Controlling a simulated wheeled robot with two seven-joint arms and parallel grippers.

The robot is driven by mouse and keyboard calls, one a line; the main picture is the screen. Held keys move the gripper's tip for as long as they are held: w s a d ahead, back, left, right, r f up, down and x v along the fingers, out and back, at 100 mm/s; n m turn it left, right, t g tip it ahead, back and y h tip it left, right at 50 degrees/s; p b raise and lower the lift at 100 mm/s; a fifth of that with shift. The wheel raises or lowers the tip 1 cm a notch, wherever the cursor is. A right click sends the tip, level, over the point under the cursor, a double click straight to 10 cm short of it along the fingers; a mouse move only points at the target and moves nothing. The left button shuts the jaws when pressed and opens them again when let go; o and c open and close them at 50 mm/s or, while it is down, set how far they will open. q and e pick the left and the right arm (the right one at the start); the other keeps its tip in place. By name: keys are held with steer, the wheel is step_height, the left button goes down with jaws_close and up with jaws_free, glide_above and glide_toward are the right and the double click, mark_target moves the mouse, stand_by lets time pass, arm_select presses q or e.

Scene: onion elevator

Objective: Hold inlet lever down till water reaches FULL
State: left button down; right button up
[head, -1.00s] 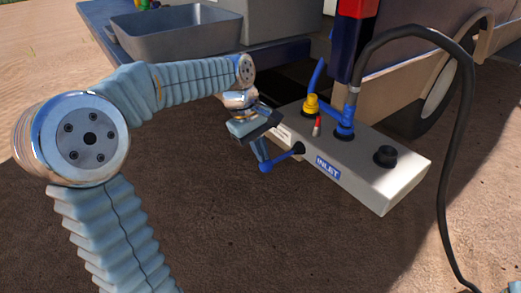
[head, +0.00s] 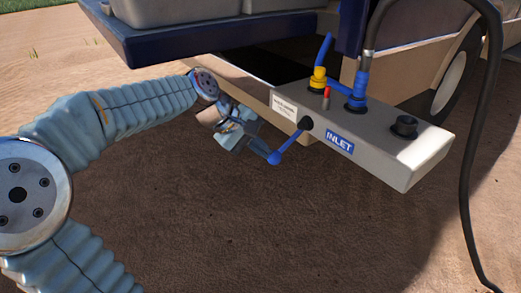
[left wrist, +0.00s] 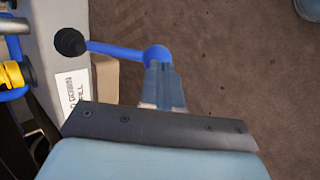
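The inlet lever (head: 290,145) is a blue rod with a ball end, pivoting on a black hub at the left of the INLET label (head: 340,143). It slants down and left from the hub. My left gripper (head: 264,152) is at the ball end, fingers together. In the left wrist view the closed fingertips (left wrist: 158,68) meet the lever's blue ball (left wrist: 157,55), which sits just past them, not visibly between them. The contact is partly hidden by the fingers. My right gripper is out of view.
The pale control box (head: 385,150) carries a yellow fitting (head: 319,80), a small red lever (head: 327,98), a blue fitting (head: 357,90) with a black hose (head: 468,190), and a black cap (head: 404,125). Open dirt ground lies below.

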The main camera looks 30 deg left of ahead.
arm_select(q)
steer(key=shift+s+d+f, duration=0.1)
steer(key=shift+d+f, duration=0.05)
steer(key=shift+f, duration=0.35)
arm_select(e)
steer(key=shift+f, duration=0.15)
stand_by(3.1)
